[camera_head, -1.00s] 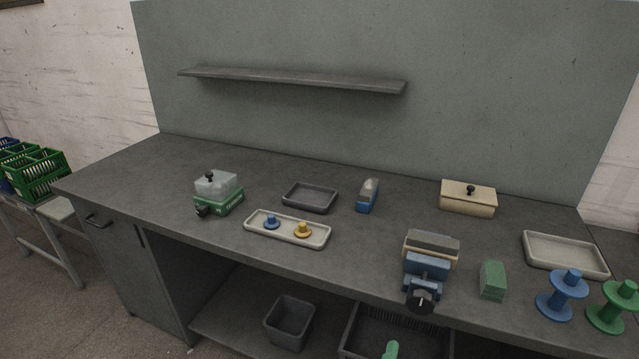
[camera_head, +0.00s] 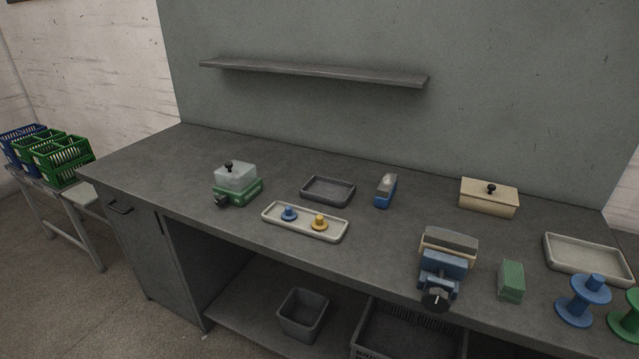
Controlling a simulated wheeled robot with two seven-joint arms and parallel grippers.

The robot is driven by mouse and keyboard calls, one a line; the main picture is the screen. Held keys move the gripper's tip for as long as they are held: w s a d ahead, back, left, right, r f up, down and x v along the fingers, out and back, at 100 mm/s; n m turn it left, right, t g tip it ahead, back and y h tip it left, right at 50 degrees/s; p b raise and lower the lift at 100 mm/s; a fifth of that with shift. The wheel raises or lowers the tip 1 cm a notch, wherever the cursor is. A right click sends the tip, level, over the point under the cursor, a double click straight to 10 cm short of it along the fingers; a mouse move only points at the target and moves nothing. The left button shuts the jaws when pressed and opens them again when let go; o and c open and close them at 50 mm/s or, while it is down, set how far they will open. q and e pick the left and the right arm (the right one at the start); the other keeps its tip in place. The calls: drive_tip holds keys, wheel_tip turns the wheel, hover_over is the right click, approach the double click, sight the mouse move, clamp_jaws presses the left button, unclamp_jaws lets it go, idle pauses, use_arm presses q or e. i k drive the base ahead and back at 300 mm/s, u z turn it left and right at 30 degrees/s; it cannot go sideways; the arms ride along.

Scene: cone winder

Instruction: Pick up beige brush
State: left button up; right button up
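A beige block with a grey top (camera_head: 449,246) sits at the blue vise (camera_head: 441,274) near the front edge of the bench. It may be the beige brush; I cannot tell whether the vise jaws clamp it or it only rests there. A blue brush-like block with a grey and pale top (camera_head: 385,190) stands farther back, and a green block (camera_head: 511,281) stands right of the vise. Neither of my grippers is in view.
A beige lidded box (camera_head: 488,198), a pale tray (camera_head: 556,243), blue spool (camera_head: 583,300) and green spool (camera_head: 627,325) are at right. A dark tray (camera_head: 328,199), a pale tray with two pegs (camera_head: 272,222) and a green device (camera_head: 237,192) stand left. The bench's left end is clear.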

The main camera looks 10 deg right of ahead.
sight(461, 246)
drive_tip(key=z, duration=0.35)
drive_tip(key=k, duration=0.45)
drive_tip(key=u, duration=0.35)
drive_tip(key=i, duration=0.8)
drive_tip(key=z, duration=0.55)
drive_tip(key=i, duration=0.45)
drive_tip(key=z, duration=0.55)
